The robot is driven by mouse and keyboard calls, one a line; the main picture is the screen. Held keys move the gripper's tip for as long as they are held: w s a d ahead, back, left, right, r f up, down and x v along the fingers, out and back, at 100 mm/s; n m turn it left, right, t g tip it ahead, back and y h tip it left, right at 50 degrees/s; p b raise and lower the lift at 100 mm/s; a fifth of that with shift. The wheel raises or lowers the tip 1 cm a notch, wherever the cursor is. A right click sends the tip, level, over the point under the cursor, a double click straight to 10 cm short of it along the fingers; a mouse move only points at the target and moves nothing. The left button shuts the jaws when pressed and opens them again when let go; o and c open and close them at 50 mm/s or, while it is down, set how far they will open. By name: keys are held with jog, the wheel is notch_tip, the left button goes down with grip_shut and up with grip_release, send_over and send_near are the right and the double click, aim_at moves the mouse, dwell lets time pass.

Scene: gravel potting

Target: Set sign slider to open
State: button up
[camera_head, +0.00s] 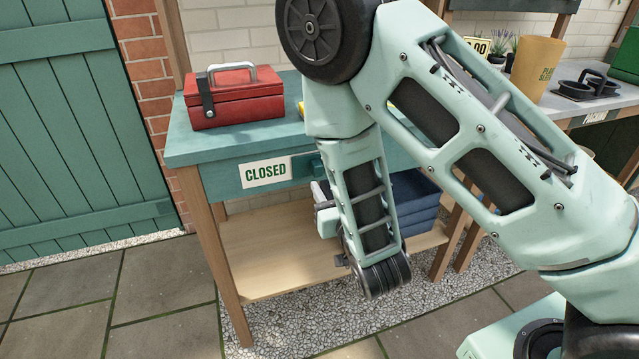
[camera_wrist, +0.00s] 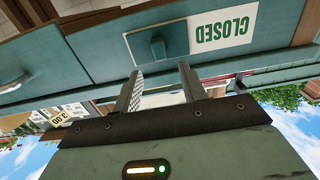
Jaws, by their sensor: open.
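The white sign (camera_head: 265,173) on the front edge of the teal bench reads CLOSED. It shows upside down in the wrist view (camera_wrist: 221,28). A teal slider block (camera_wrist: 157,48) stands out from the board beside the lettering; in the head view the slider (camera_head: 305,166) is right of the word, partly covered by my arm. My gripper (camera_wrist: 158,77) is open and empty, with its two fingers pointing towards the slider and apart from it. In the head view my arm hides most of the gripper.
A red toolbox (camera_head: 233,95) stands on the bench top above the sign. Blue crates (camera_head: 415,200) sit on the lower shelf behind my arm. A tan pot (camera_head: 537,68) and a black tray (camera_head: 585,85) are at right. Paving in front is clear.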

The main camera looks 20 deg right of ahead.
aim_at(319, 170)
jog(key=w, duration=0.5)
jog(key=shift+w+r, duration=0.1)
jog(key=shift+w, duration=0.95)
jog(key=shift+c, duration=0.3)
